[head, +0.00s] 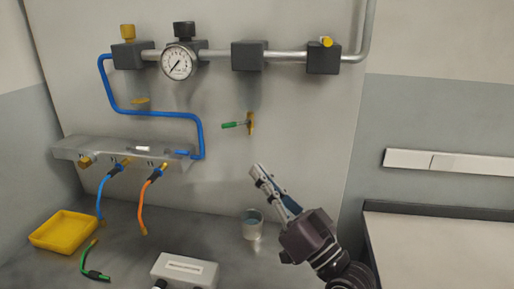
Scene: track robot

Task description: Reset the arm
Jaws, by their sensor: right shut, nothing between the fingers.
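My right gripper (259,172) is in the head view, coming in from the lower right on its dark arm. Its fingers point up and left and are shut with nothing between them. It is held in front of the grey wall panel, above and to the right of a small metal cup (252,224). It looks apart from everything around it. My left gripper is not in the view.
A pipe with a pressure gauge (179,62) and dark blocks runs along the panel. Below hang a green-handled part (235,125) and a grey manifold (72,150) with hoses. A yellow tray (64,232), loose green hose (96,275) and white box (185,269) lie below.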

